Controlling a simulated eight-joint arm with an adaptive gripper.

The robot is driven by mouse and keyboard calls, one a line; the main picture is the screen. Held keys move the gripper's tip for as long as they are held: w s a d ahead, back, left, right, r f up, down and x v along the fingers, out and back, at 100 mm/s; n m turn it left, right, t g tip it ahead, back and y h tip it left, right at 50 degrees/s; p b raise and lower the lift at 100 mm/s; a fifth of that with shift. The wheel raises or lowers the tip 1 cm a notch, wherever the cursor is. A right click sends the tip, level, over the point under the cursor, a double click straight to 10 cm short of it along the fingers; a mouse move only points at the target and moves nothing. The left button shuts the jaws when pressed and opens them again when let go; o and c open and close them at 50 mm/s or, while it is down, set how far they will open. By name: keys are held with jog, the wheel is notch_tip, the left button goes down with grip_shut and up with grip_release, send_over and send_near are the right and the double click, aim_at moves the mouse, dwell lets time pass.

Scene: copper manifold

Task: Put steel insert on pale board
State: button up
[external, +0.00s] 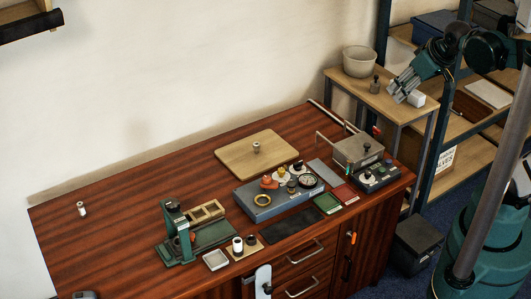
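The pale board (240,158) lies flat on the red-brown bench, towards the back. A small grey metal piece with a rounded top (256,147) stands upright near its middle; it looks like a steel insert. A similar, darker small piece (375,86) stands on the side table, beside a pale bowl. I cannot tell which one is the steel insert. My gripper (396,93) is above the side table, at the upper right, pointing down and left. It appears empty and apart from both pieces. Its finger gap is too small to judge.
The side table (345,75) carries a pale bowl (360,61) and a white block (416,99). A blue-grey block with fittings (275,200), a green fixture (190,238) and a metal box device (358,150) crowd the bench front. The bench's left is mostly clear.

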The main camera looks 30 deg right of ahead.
jog(key=shift+s+d+f+m+t, duration=0.15)
jog(key=shift+s+d+f+m, duration=0.15)
jog(key=shift+s, duration=0.4)
jog(key=shift+s+d+f+m+t, duration=0.15)
jog(key=shift+s+f+m, duration=0.25)
jog(key=shift+s, duration=0.3)
dwell(0.3)
